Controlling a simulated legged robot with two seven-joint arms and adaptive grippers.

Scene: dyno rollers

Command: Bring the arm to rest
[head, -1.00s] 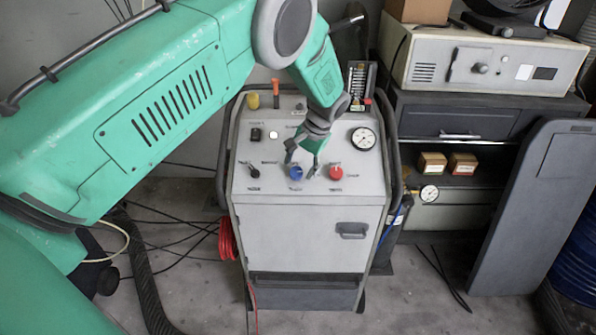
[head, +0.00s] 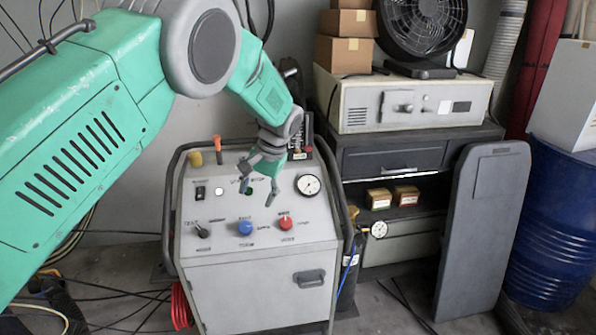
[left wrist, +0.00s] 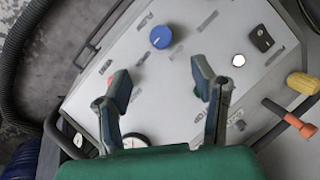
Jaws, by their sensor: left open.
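My green left arm comes in from the left in the head view. Its left gripper (head: 258,183) hangs above the sloped top panel of a grey machine cart (head: 255,258), open and empty. In the left wrist view the two fingers (left wrist: 160,92) stand wide apart with only the panel behind them. A blue knob (head: 245,228) and a red knob (head: 285,222) sit on the panel below the gripper. The blue knob also shows in the left wrist view (left wrist: 161,37), beyond the fingertips. A round gauge (head: 309,185) is right of the gripper. My right gripper is not in view.
A dark cabinet (head: 395,157) with a beige device (head: 400,103), boxes and a fan stands behind right. A grey panel board (head: 483,230) leans beside a blue barrel (head: 553,225). Black cables and a red hose (head: 181,308) lie at the cart's left.

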